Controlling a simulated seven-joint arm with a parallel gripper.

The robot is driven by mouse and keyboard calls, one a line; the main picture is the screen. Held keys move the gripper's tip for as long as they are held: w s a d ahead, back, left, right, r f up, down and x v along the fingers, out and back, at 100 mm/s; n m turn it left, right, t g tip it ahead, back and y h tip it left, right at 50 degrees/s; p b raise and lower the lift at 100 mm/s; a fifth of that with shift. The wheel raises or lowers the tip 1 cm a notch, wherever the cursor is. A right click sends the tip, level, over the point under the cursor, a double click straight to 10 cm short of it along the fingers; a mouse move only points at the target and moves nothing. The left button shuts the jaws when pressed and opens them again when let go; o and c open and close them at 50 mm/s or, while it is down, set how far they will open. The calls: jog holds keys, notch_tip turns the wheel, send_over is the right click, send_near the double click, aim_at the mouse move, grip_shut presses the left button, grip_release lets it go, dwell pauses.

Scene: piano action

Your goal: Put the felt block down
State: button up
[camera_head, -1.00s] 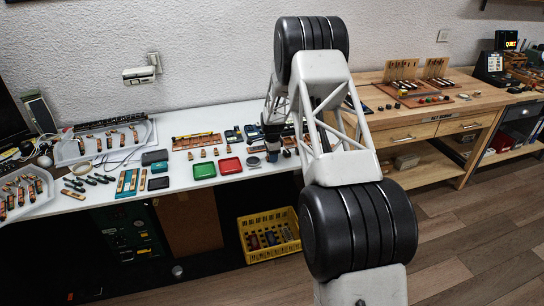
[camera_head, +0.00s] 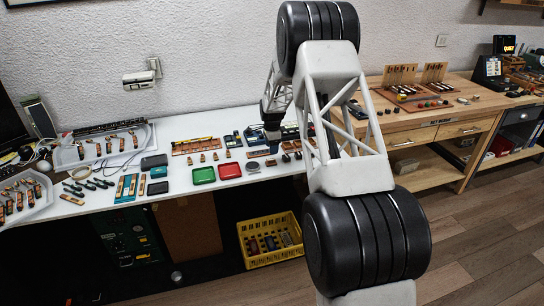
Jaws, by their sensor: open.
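My gripper (camera_head: 272,135) is small and dark in the head view, over the back right part of the white table (camera_head: 200,130). It is open. Its fingertips are too small to make out in detail, and my own arm covers the table to its right. I cannot pick out the felt block with certainty among the small parts around the gripper. A green tray (camera_head: 203,175) and a red tray (camera_head: 230,170) lie in front and to the left of the gripper.
A grey round dish (camera_head: 253,167) lies beside the red tray. Dark blue parts (camera_head: 232,140) stand left of the gripper. White trays of parts fill the table's left end. A yellow crate (camera_head: 268,242) sits below. A wooden bench (camera_head: 440,118) stands to the right.

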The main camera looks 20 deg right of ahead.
aim_at(272, 159)
jog(key=shift+r, duration=2.05)
jog(key=s+a+r+n, duration=0.3)
jog(key=s+r, duration=0.5)
jog(key=s, duration=0.2)
jog(key=s+a+r+n+t, duration=0.1)
jog(key=s+a+r+n, duration=0.2)
jog(key=s+r, duration=0.65)
jog(key=s+a+r+n, duration=0.3)
jog(key=s+r, duration=0.5)
jog(key=s, duration=0.3)
jog(key=s+a+n+t, duration=0.1)
jog(key=s+a+n, duration=0.3)
jog(key=s, duration=3.1)
jog(key=n, duration=0.4)
jog(key=shift+s+f+n+t, duration=0.15)
jog(key=shift+s+n+t, duration=0.15)
jog(key=shift+s+n, duration=0.1)
